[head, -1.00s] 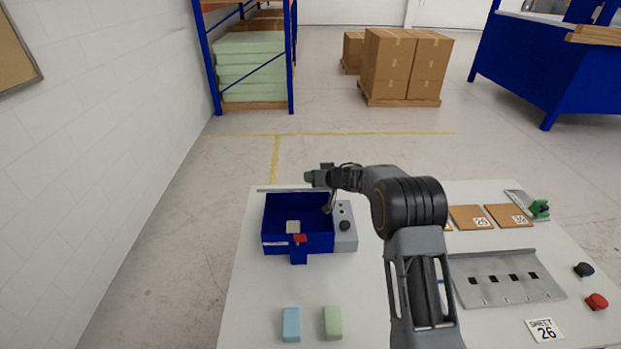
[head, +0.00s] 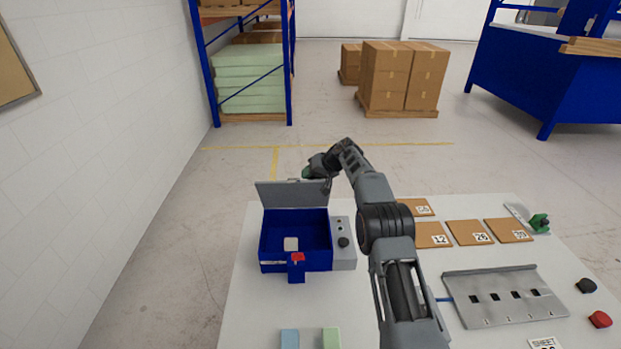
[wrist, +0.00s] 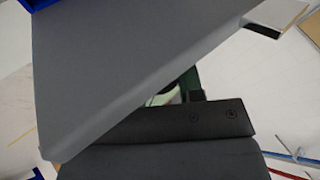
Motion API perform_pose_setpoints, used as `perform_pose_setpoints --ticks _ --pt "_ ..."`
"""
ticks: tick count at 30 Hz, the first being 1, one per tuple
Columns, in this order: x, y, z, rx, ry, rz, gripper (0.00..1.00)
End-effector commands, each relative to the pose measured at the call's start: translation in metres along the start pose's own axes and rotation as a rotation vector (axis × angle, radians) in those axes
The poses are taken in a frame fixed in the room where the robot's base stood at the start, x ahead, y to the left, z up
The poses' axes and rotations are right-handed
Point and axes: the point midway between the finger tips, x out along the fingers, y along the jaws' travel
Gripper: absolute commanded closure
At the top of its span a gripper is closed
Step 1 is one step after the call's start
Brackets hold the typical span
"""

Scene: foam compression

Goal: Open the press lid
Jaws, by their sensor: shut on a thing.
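The press (head: 267,240) is a blue open-topped box on the white table, left of my arm. Its grey lid (head: 285,194) stands raised at the box's rear, showing its face toward the head camera. My gripper (head: 328,186) is at the lid's upper right corner and shut on it. In the wrist view the grey lid (wrist: 120,60) fills much of the picture. The exact grip on the lid is hidden there.
A grey control panel (head: 343,255) with a black knob adjoins the press's right side. Blue (head: 289,338) and green (head: 331,338) foam blocks lie in front. Brown numbered sheets (head: 468,232) and a grey slotted plate (head: 505,296) lie right of my arm.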

Motion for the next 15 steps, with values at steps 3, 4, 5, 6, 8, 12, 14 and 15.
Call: perform_pose_setpoints --ticks 3,4,5,6,8,12,14,15 --pt "0.000 0.001 -0.007 -0.005 0.010 0.002 1.00" --pt "0.000 0.001 -0.008 -0.006 0.011 0.002 1.00" --pt "0.000 0.001 -0.009 -0.007 0.012 0.002 1.00" --pt "0.001 0.002 -0.010 -0.007 0.013 0.002 1.00" --pt "0.001 0.002 -0.011 -0.007 0.013 0.003 1.00" --pt "0.001 0.003 -0.014 -0.008 0.014 0.003 1.00" --pt "0.001 0.003 -0.015 -0.007 0.014 0.003 1.00" --pt "0.001 0.003 -0.015 -0.007 0.014 0.003 1.00"
